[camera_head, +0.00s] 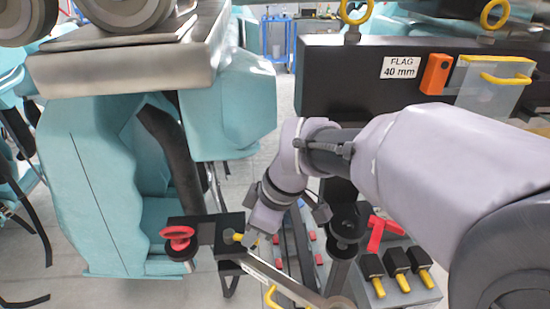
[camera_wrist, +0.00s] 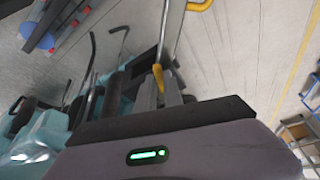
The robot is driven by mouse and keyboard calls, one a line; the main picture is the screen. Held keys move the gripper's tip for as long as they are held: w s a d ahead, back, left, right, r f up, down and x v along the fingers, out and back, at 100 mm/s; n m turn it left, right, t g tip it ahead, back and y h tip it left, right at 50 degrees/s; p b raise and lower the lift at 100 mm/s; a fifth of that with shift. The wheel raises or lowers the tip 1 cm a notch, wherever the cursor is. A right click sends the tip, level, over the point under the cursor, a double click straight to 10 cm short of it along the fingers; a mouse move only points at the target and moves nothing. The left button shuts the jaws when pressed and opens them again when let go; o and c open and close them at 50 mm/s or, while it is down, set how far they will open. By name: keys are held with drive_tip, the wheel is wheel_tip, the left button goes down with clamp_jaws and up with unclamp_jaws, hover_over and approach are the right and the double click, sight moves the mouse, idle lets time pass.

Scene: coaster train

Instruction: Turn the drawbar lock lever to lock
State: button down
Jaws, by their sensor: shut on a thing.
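My gripper (camera_head: 248,238) reaches down to a black block (camera_head: 207,226) on the coaster train's coupling. It is shut on a small yellow lever (camera_head: 238,237), which I take to be the drawbar lock lever. In the wrist view the yellow lever (camera_wrist: 158,76) shows between the fingers (camera_wrist: 160,92). The fingers hide much of it, so its exact angle is hard to tell. A long grey bar (camera_head: 283,281), seemingly the drawbar, runs from beneath the gripper toward the lower right. A red round knob (camera_head: 177,236) stands at the block's left end.
A teal train car (camera_head: 90,190) stands close on the left. A dark beam (camera_head: 340,75) with a "FLAG 40 mm" label crosses behind my arm. A red handle (camera_head: 380,232) and several yellow-tipped black blocks (camera_head: 398,264) lie right of the gripper. Grey floor shows between.

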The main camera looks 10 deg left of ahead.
drive_tip(key=m, duration=0.1)
drive_tip(key=s+m+t+b, duration=0.1)
drive_tip(key=m, duration=0.1)
drive_tip(key=shift+s+a+m, duration=0.25)
drive_tip(key=shift+s+m, duration=0.05)
drive_tip(key=m, duration=0.1)
drive_tip(key=s+a+m+t+h, duration=0.1)
drive_tip(key=m, duration=0.1)
drive_tip(key=shift+s+m+t, duration=0.2)
drive_tip(key=shift+m+t, duration=0.1)
drive_tip(key=m, duration=0.2)
drive_tip(key=s+a+m+t+h+b, duration=0.1)
drive_tip(key=m, duration=0.1)
drive_tip(key=shift+a, duration=0.2)
drive_tip(key=shift+s+a+m+h+b, duration=0.15)
drive_tip(key=shift+a+m+h+b, duration=0.15)
drive_tip(key=shift+m, duration=0.4)
drive_tip(key=shift+s+a+m+h+b, duration=0.1)
drive_tip(key=shift+a+m+h+b, duration=0.2)
drive_tip(key=shift+m, duration=0.4)
drive_tip(key=c, duration=1.5)
unclamp_jaws()
drive_tip(key=shift+o, duration=0.2)
